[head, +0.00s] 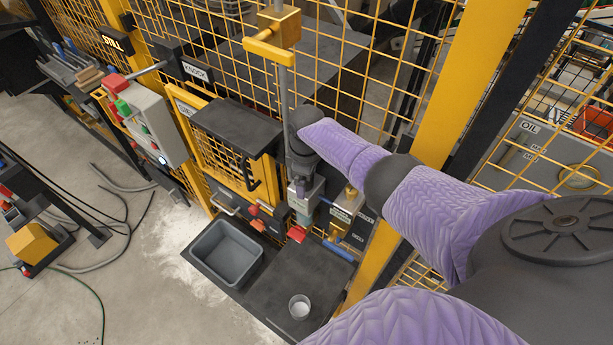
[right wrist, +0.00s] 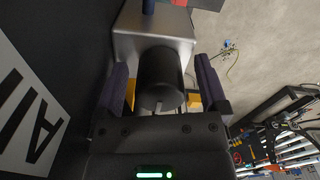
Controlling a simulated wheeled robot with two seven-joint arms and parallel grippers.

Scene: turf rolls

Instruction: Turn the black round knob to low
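The black round knob (right wrist: 160,78) shows in the right wrist view, on the front of a silvery metal box (right wrist: 150,38). A pale line marks its near face. My right gripper (head: 303,187) points down at a small grey box (head: 306,207) in the head view; there the knob is hidden or too small to make out. In the right wrist view the fingers stand on either side of the knob, with a visible gap at each side, so the gripper is open around it. I cannot read any low mark. My left gripper is not in view.
Red handles (head: 296,234) and a blue handle (head: 338,251) are close by. A yellow mesh fence (head: 350,70) stands behind. A control box with buttons (head: 150,122) is at left.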

